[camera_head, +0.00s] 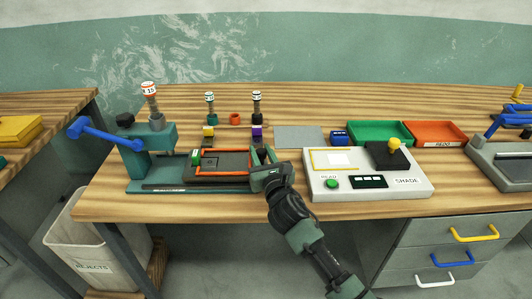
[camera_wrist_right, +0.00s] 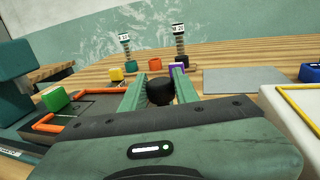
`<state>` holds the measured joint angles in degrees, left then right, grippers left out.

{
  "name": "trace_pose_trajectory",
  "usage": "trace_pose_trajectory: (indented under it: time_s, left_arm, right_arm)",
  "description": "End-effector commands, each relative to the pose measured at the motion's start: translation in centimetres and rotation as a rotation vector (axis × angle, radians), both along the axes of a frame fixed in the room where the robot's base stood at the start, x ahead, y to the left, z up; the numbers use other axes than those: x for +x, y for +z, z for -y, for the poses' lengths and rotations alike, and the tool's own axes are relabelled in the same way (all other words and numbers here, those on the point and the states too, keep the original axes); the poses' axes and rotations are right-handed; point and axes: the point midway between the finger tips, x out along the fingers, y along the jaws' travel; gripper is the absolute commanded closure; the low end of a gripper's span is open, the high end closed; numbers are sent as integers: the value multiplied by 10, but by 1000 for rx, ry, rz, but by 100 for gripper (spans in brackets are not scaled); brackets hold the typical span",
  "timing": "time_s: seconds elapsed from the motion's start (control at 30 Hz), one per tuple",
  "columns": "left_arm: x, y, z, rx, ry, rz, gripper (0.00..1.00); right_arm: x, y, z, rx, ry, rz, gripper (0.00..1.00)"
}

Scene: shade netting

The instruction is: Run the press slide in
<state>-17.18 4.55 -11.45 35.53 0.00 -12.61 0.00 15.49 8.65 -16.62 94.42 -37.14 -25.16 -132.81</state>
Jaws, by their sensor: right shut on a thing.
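The teal press (camera_head: 150,150) stands at the left of the bench, with a blue lever (camera_head: 92,130) reaching up to the left. Its dark slide (camera_head: 222,179) carries an orange frame (camera_head: 222,150) and sits on the base to the right of the press column. My right gripper (camera_head: 264,156) is at the slide's right end. In the right wrist view its two teal fingers (camera_wrist_right: 160,85) are shut on a round black knob (camera_wrist_right: 160,93). The knob's join to the slide is hidden. My left gripper is not in view.
A white shade reader (camera_head: 330,189) stands close right of my right gripper. A green tray (camera_head: 380,124) and an orange tray (camera_head: 438,126) are behind it. Two spring stamps (camera_head: 209,105) and small coloured blocks stand behind the slide. A rejects bin (camera_head: 88,240) is below left.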

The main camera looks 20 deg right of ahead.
Motion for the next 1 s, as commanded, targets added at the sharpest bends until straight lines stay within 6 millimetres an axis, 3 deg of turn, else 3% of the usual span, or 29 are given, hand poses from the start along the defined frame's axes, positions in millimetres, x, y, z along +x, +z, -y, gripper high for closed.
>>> trace_pose_trajectory:
  time_s: [0.1,0.33,0.5,0.8,0.83,0.9,1.0]
  left_arm:
    - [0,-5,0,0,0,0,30]
    - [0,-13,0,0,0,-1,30]
    - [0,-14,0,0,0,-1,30]
    - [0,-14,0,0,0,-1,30]
    - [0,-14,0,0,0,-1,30]
    - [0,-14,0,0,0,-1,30]
    - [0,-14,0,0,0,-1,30]
  right_arm:
    - [9,-1,-37,4,8,0,100]
    - [25,-2,-91,4,7,-1,100]
    - [29,-1,-106,2,5,0,100]
    - [29,0,-108,4,8,0,100]
    - [29,0,-108,4,8,0,62]
    - [29,0,-108,4,8,1,48]
    - [29,0,-107,3,6,1,48]
